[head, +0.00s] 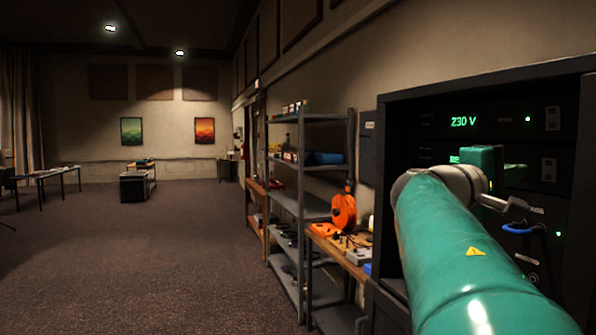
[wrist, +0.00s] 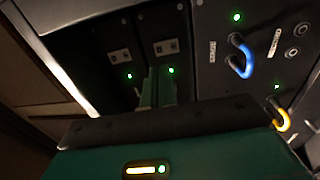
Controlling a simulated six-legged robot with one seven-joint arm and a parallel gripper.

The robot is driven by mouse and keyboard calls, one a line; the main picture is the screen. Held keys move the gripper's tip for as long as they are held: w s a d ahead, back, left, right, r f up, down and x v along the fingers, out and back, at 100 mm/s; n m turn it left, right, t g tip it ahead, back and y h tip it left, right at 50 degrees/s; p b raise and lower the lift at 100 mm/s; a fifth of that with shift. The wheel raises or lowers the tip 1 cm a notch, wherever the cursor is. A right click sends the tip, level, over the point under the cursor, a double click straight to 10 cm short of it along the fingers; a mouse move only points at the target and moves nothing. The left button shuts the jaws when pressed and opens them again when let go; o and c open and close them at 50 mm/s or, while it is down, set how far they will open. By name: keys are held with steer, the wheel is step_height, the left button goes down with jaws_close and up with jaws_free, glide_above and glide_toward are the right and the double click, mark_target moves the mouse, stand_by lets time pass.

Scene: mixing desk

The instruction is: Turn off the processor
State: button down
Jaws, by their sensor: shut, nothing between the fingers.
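A black equipment rack (head: 566,85) stands at the right in the head view. Its top unit (head: 463,121) reads 230 V, with a green light and a switch at its right. A unit below it (head: 548,170) has a similar switch. A lower unit has a blue handle (head: 518,230) and a green light. I cannot tell which unit is the processor; labels are too small. My gripper (head: 523,172) is shut and empty in front of the rack. In the wrist view its green fingers (wrist: 158,80) point at two switch panels (wrist: 120,57) with lit green lights; contact cannot be told.
The wrist view shows the blue handle (wrist: 241,57), a yellow handle (wrist: 281,119) and round sockets to the right of the fingers. Metal shelves (head: 312,205) and a bench with an orange object (head: 344,211) stand left of the rack. The carpet (head: 150,260) is open at the left.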

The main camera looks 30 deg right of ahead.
mark_target(549, 163)
steer(key=d, duration=0.5)
steer(key=s+d+r, duration=0.1)
steer(key=d, duration=0.1)
steer(key=shift+s+d, duration=0.1)
steer(key=shift+d, duration=0.1)
steer(key=shift+d+r, duration=0.1)
steer(key=shift+d, duration=0.05)
